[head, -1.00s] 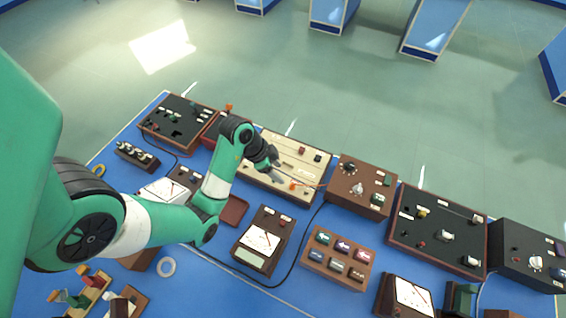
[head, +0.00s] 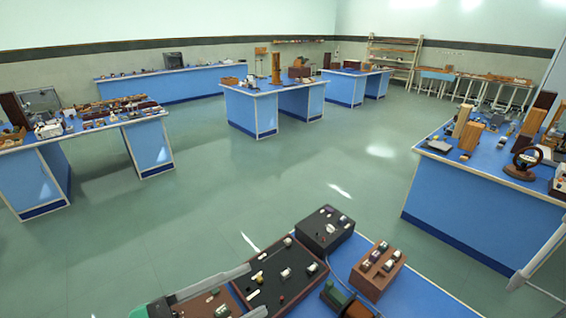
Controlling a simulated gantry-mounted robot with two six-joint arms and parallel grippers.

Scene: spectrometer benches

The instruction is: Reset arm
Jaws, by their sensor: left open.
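My left gripper (head: 257,289) is low in the head view, just left of the middle of the bottom edge. Its two long grey fingers are spread apart, and nothing shows between them. It hangs over the near bench, in front of a dark instrument board (head: 280,270) with small knobs and labels. I cannot tell how high above the board it is. Green parts of my left arm show at the bottom edge.
A black box (head: 325,229), a brown box with switches (head: 377,270) and a small green device (head: 338,297) stand on the near blue bench (head: 425,297). A crowded bench (head: 470,203) stands at right. Open green floor (head: 300,180) lies between the benches.

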